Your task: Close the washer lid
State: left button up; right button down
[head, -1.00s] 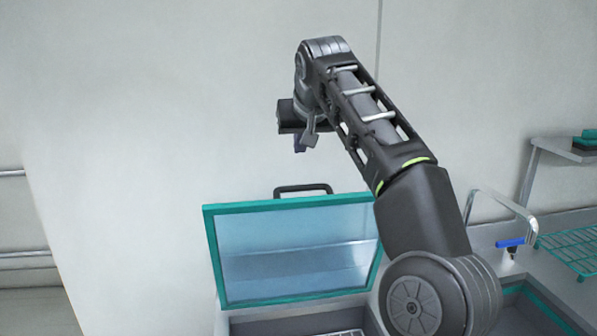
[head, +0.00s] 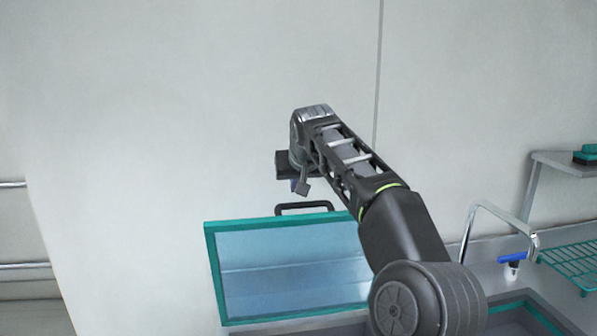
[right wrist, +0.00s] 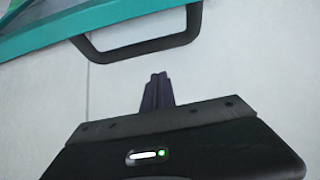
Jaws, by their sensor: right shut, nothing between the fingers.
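The washer lid (head: 290,270) stands raised in the head view, a clear panel in a teal frame. A dark bar handle (head: 304,206) sticks up from its top edge. In the right wrist view the handle (right wrist: 140,50) and the lid's teal frame (right wrist: 45,22) show at the top. My right gripper (head: 299,186) is just above the handle in the head view. In the right wrist view the right gripper (right wrist: 157,78) has its fingers together, empty, pointing toward the handle with a gap between them. My left gripper is not in view.
A teal wire rack (head: 572,262) and a small shelf (head: 562,162) are at the far right. Plain wall lies behind, with open space left of the lid.

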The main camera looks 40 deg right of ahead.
jog(key=shift+s+a+f, duration=0.25)
jog(key=shift+s+a, duration=0.1)
jog(key=shift+s, duration=0.35)
jog(key=shift+s+a+f, duration=0.25)
jog(key=shift+s+a, duration=0.1)
jog(key=shift+s, duration=0.35)
